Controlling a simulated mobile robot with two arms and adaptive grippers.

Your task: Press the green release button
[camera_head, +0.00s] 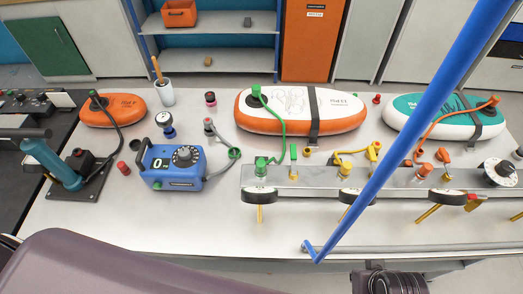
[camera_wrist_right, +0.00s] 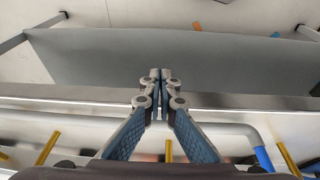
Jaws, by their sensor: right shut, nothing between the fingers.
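A blue box-shaped unit (camera_head: 188,165) with a lit display, a black dial and a carry handle stands on the left half of the bench. A small green button (camera_head: 157,184) is on its lower left front. Another green knob (camera_head: 261,166) sits at the left end of the metal manifold; I cannot tell by label which is the release button. My right gripper (camera_wrist_right: 160,75) is shut and empty in the right wrist view, with a grey panel and bench edge beyond it. It is not touching either green part. My left gripper is not in view.
Orange (camera_head: 112,110), white-orange (camera_head: 301,111) and teal (camera_head: 430,116) boards lie at the back. The metal manifold (camera_head: 320,176) carries gauges and hoses along the front right. A blue bar (camera_head: 405,128) crosses the head view. A teal-handled pump (camera_head: 55,165) stands at left.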

